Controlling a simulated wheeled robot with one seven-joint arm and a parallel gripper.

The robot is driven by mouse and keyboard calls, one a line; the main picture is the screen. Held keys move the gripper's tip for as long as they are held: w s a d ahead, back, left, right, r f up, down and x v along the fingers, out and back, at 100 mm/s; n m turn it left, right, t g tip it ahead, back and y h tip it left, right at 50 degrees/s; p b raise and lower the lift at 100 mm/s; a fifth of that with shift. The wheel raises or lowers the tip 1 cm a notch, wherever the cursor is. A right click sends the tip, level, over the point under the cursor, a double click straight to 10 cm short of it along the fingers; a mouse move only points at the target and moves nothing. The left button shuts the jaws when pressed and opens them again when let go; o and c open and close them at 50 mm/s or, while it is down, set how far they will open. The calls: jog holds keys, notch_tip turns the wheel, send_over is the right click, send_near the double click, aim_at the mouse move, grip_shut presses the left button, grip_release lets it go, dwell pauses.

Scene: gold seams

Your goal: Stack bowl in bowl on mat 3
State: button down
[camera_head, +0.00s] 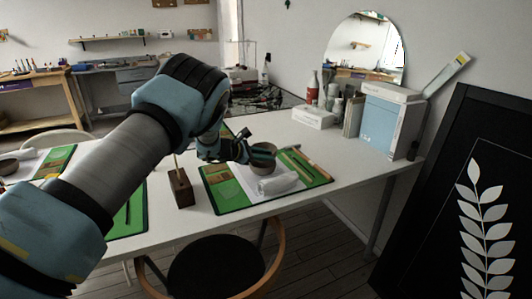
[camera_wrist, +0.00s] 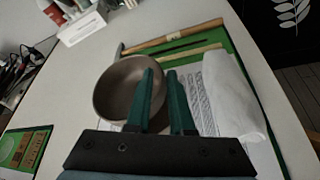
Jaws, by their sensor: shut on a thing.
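In the wrist view my gripper (camera_wrist: 160,78) is shut on the rim of this bowl (camera_wrist: 112,88), one finger inside and one outside. I cannot tell whether the bowl touches the mat.
A rolled white cloth (camera_head: 278,184), a printed sheet and wooden sticks lie on the right-hand mat. A wooden block (camera_head: 181,188) with an upright stick stands left of it. Boxes (camera_head: 388,122) and a mirror (camera_head: 365,50) are at the back right. A chair (camera_head: 225,268) is in front.

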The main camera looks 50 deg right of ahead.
jog(key=shift+f+b, duration=0.95)
jog(key=shift+a+f, duration=0.1)
jog(key=shift+f, duration=0.05)
jog(key=c, duration=1.1)
grip_release()
jog(key=shift+f, duration=0.1)
jog(key=o, duration=0.4)
jog(key=shift+r, duration=0.2)
jog(key=b+v, duration=0.3)
jog(key=v, duration=0.7)
jog(key=shift+a+r, duration=0.15)
jog(key=shift+a, duration=0.15)
